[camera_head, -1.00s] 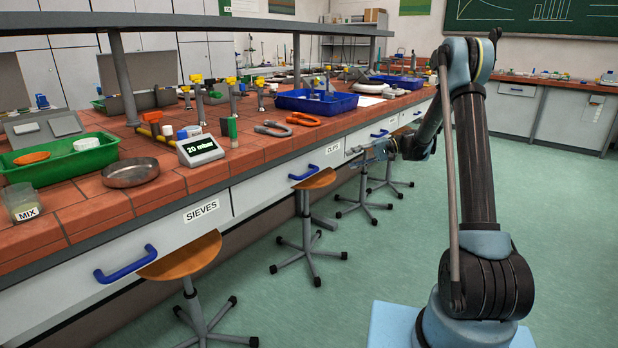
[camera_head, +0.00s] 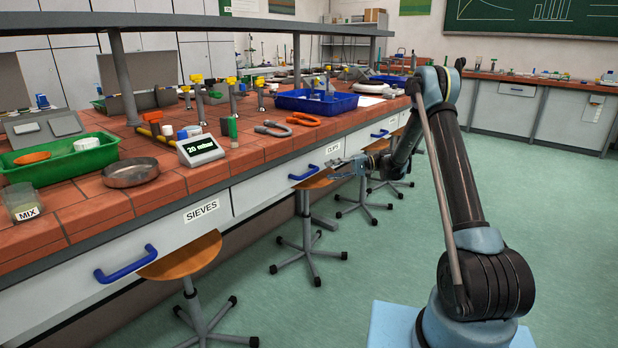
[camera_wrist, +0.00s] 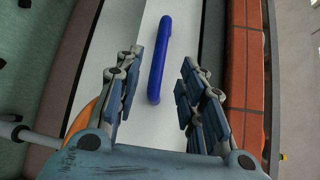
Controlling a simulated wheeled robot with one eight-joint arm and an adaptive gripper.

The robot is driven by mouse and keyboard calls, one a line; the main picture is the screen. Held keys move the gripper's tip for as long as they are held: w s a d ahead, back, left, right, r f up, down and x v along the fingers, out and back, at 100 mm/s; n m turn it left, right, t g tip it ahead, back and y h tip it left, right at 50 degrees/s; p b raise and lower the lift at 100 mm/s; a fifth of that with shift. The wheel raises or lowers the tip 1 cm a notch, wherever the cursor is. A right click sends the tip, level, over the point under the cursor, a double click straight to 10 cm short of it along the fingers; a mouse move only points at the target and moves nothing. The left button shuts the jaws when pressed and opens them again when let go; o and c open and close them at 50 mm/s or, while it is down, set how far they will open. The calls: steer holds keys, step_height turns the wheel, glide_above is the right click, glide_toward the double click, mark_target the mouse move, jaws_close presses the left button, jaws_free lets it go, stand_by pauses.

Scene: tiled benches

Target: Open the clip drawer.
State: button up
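The clip drawer (camera_head: 262,192), a pale front labelled CLIPS, looks shut in the bench's side, in the middle of the head view. Its blue bar handle (camera_head: 303,173) is to the left of my gripper (camera_head: 333,168), which is near the drawer front. In the wrist view the blue handle (camera_wrist: 157,70) shows in the space between the two fingers of my gripper (camera_wrist: 163,80), against the pale drawer front (camera_wrist: 160,122). The fingers are spread apart and hold nothing. I cannot tell how far the fingertips are from the handle.
A drawer labelled SIEVES (camera_head: 60,294) is to the left, with its own blue handle (camera_head: 126,264). Stools (camera_head: 183,256) stand along the bench. The tiled bench top (camera_head: 225,165) carries a blue tray (camera_head: 318,104) and a digital display (camera_head: 201,150). The green floor (camera_head: 385,265) is clear near my base.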

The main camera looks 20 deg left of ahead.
mark_target(309, 174)
steer(key=x, duration=1)
steer(key=shift+s+a, duration=0.1)
steer(key=shift+a, duration=0.1)
jaws_close()
